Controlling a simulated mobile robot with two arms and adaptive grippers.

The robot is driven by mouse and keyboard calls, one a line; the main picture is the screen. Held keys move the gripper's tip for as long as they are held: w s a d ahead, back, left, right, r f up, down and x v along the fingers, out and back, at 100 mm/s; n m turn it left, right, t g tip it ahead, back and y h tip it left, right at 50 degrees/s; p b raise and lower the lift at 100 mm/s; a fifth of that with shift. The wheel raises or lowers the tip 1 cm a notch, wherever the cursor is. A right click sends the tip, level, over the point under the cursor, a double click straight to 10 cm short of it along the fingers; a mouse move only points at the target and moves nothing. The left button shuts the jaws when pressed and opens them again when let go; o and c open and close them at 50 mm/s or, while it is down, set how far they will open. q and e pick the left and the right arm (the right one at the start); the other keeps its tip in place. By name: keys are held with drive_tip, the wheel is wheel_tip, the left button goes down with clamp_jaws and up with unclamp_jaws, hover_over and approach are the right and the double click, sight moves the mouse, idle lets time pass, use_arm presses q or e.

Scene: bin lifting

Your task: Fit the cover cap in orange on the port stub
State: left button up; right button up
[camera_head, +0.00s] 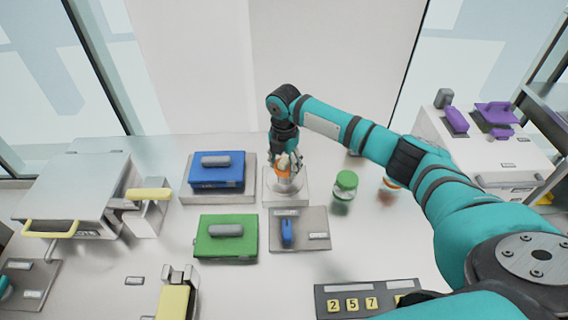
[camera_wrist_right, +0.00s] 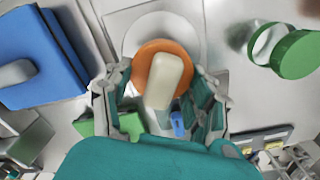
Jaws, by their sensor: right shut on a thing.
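The orange cover cap (camera_head: 283,172) has a cream grip block on top. It also shows in the right wrist view (camera_wrist_right: 151,70). My right gripper (camera_head: 287,157) points down and is shut on the cap's cream grip, with a finger on either side. The cap is over a pale round base on a square plate (camera_head: 273,199), at the middle of the table. The port stub itself is hidden under the cap, so I cannot tell whether the cap is seated on it. My left gripper is not in view.
A blue lidded block (camera_head: 232,177) lies left of the plate and a green one (camera_head: 213,245) lies front left. A green-lidded jar (camera_head: 346,182) stands close on the right. A grey plate with a blue handle (camera_head: 287,232) lies in front.

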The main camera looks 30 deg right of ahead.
drive_tip(key=shift+f, duration=0.8)
idle(0.5)
drive_tip(key=shift+r+p, duration=0.2)
drive_tip(key=shift+p, duration=0.3)
idle(1.1)
drive_tip(key=shift+f, duration=0.45)
idle(1.1)
drive_tip(key=o, duration=1.6)
